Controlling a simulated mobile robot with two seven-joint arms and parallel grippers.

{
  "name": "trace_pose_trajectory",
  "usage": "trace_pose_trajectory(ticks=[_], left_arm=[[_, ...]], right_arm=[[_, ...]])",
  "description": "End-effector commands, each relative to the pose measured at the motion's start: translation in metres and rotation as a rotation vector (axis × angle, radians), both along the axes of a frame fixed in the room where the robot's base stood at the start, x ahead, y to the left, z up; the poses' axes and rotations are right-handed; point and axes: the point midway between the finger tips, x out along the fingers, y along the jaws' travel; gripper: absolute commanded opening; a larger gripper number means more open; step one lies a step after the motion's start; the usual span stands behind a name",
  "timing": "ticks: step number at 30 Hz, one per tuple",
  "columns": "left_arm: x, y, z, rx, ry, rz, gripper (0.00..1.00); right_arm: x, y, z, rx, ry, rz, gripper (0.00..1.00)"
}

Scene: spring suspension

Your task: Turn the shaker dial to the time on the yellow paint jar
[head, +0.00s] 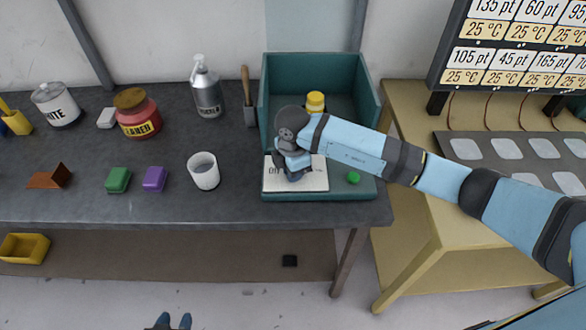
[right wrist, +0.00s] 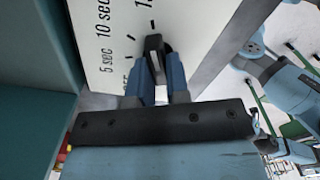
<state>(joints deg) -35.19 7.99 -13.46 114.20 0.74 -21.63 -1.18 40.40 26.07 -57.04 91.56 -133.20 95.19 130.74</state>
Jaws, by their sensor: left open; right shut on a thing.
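The shaker (head: 372,92) is a teal open box with a white dial panel (head: 312,182) on its front ledge. A jar with a yellow lid (head: 315,101) stands inside it; I cannot read any label on it. My right gripper (head: 292,168) is at the panel and hides the dial in the head view. In the right wrist view, its blue fingers are shut on the dark dial (right wrist: 154,44). My left gripper (head: 172,321) is open and empty at the bottom edge.
A green button (head: 353,178) sits right of the panel. The dark bench (head: 100,208) holds a white cup (head: 203,171), a red jar (head: 137,114), a grey bottle (head: 207,88) and small blocks. A display board (head: 520,48) stands over the yellow table (head: 412,112) at right.

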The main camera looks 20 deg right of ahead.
Motion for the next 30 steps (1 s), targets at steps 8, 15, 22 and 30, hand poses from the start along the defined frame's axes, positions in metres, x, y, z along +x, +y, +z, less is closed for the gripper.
trace_pose_trajectory(ticks=[8, 15, 22, 30], left_arm=[[0.0, 0.0, 0.0024, 0.0, 0.0, 0.0, 0.43], [0.0, 0.0, 0.0024, 0.0, 0.0, 0.0, 0.43], [-0.0001, 0.0001, 0.0024, 0.0, 0.0, 0.0, 0.43], [0.0, 0.0, 0.0024, 0.0, 0.0, 0.0, 0.43]], right_arm=[[0.0015, -0.0007, 0.0014, -0.001, -0.002, -0.052, 0.0], [0.0017, -0.0008, 0.0013, 0.0, -0.003, -0.055, 0.0], [0.0015, -0.0008, 0.0012, -0.001, -0.002, -0.055, 0.34], [0.0009, -0.0005, 0.0005, 0.0, -0.001, -0.053, 0.41]])
